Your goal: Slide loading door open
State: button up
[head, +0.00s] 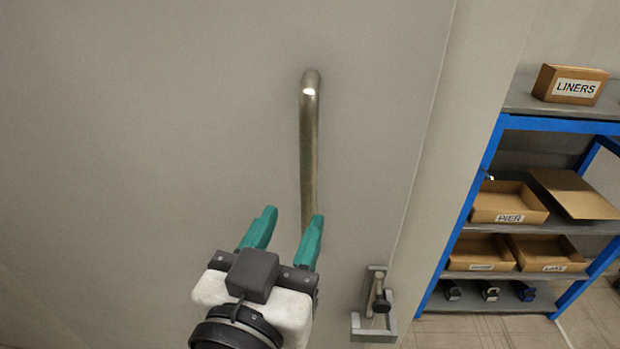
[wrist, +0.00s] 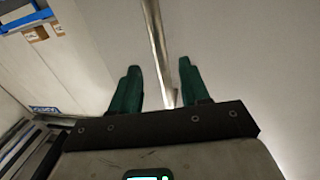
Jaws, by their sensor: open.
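The grey loading door (head: 190,110) fills the left and middle of the head view. Its vertical metal bar handle (head: 309,140) stands near the door's right side; its lower end is hidden behind my gripper. My gripper (head: 290,228) is open, with teal fingers pointing up toward the handle's lower part. In the wrist view the handle (wrist: 154,45) runs down into the space between the two fingertips (wrist: 160,72). I cannot tell whether either finger touches it. A metal latch (head: 376,303) with a dark-knobbed pin sits low near the door's right edge.
Right of the door is a pale wall strip (head: 465,110). Beyond it stands a blue-framed shelf (head: 487,165) with open cardboard boxes, a box labelled LINERS (head: 572,84) and several dark items on the bottom shelf. Tiled floor (head: 480,332) shows at the lower right.

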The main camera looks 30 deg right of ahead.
aim_at(306, 194)
jog(key=p+x, duration=0.1)
jog(key=x, duration=0.7)
jog(key=shift+p, duration=0.4)
jog(key=shift+c, duration=0.4)
grip_shut()
